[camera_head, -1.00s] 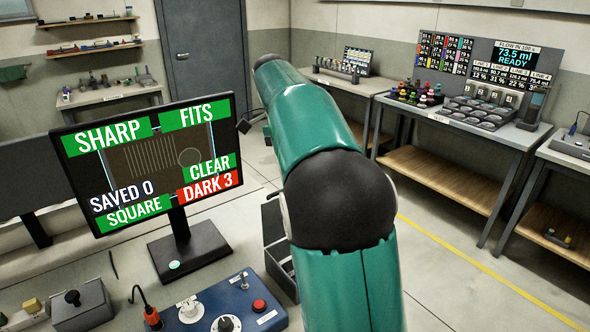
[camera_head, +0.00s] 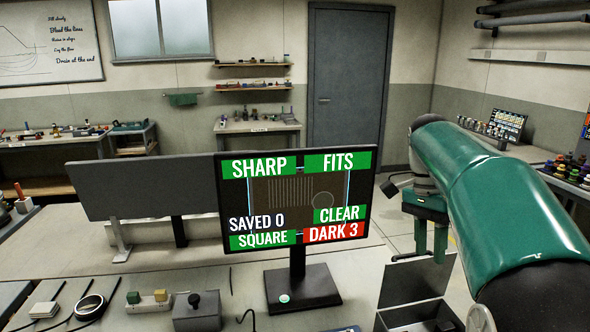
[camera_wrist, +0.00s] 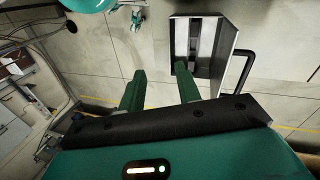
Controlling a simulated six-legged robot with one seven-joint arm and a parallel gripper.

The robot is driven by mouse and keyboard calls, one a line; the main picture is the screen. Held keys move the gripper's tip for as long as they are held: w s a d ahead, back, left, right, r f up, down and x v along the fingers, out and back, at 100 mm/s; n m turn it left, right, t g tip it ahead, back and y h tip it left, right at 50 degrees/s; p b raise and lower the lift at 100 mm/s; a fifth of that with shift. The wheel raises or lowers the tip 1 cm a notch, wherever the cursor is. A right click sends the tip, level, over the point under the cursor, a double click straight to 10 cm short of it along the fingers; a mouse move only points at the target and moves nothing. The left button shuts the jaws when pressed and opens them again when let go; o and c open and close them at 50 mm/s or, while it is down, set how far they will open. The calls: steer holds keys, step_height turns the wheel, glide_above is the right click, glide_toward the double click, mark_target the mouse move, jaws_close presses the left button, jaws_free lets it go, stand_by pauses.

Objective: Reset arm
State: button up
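My teal arm reaches in from the right side of the head view. My gripper (camera_head: 432,240) hangs pointing down beyond the monitor's right edge. In the wrist view its two green fingers (camera_wrist: 156,75) stand apart with nothing between them, so it is open. An open grey box (camera_head: 416,296) stands below and nearer in the head view. In the wrist view a grey box with a slot (camera_wrist: 200,48) and a dark handle lies past the right finger; I cannot tell whether they touch.
A monitor (camera_head: 298,203) shows SHARP, FITS, CLEAR and SQUARE in green, DARK 3 in red and SAVED 0. A second, dark-backed screen (camera_head: 140,184) stands left of it. Small devices, including a grey box with a knob (camera_head: 196,310), line the near bench. A door (camera_head: 347,90) is at the back.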

steer(key=s+a+f+n+t, duration=0.4)
steer(key=s+a+f+n, duration=0.1)
steer(key=s+a+n, duration=0.1)
steer(key=s+a+f+n+t, duration=0.4)
steer(key=s+n, duration=0.4)
steer(key=s, duration=0.3)
steer(key=shift+s+a+f+n+t+y, duration=0.3)
steer(key=shift+a+f, duration=0.3)
steer(key=shift+a, duration=0.65)
steer(key=shift+s+d, duration=0.1)
